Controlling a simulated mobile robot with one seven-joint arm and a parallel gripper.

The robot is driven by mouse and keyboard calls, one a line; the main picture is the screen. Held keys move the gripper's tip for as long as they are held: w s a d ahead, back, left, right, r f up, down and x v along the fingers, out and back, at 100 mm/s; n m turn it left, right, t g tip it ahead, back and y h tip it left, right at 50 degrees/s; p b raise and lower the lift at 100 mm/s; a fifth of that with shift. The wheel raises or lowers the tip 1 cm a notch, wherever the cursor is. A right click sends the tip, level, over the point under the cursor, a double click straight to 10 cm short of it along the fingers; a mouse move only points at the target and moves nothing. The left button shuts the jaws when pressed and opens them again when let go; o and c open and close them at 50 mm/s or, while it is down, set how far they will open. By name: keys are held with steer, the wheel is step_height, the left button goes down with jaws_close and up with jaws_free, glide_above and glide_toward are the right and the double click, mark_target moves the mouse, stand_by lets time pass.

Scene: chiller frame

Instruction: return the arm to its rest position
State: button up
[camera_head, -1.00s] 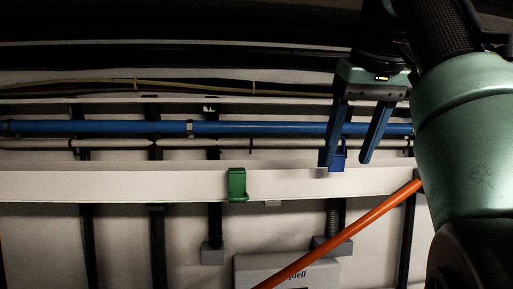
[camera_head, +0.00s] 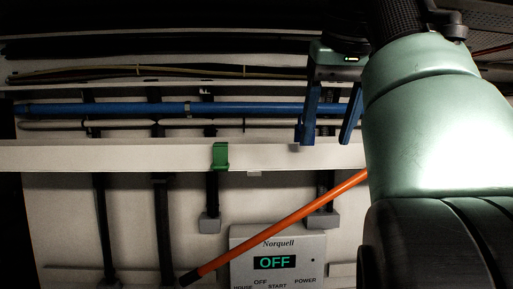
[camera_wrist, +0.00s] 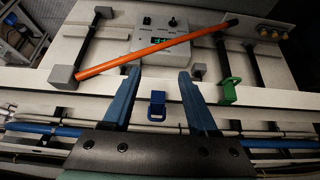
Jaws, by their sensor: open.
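My gripper (camera_head: 325,138) is open, its two blue fingers apart and pointing down in front of the white rail (camera_head: 90,156) in the head view. It also shows in the wrist view (camera_wrist: 158,76), where nothing is held between the fingers. A small blue clip (camera_wrist: 157,107) sits on the rail between the fingers in the wrist view, apart from both. I cannot make this clip out clearly in the head view. My pale green arm covers the right side of the head view.
A green clip (camera_head: 220,157) sits on the rail, left of my gripper. A blue pipe (camera_head: 130,110) and cables run behind and above. An orange bar (camera_head: 275,224) slants across below. A grey control box (camera_head: 277,248) reads OFF.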

steer(key=w+a+f+t+b, duration=0.7)
steer(key=w+f+t+b, duration=0.15)
steer(key=f+t, duration=0.2)
steer(key=s+a+f+t+b, duration=0.2)
steer(key=s+t+b, duration=0.2)
steer(key=s, duration=0.9)
steer(key=s+a+f+t+b, duration=0.2)
steer(key=s+t+b, duration=0.2)
steer(key=s, duration=1)
steer(key=shift+a+t+b, duration=0.25)
steer(key=shift+t+b, duration=0.05)
steer(key=shift+t, duration=0.95)
steer(key=shift+f, duration=0.1)
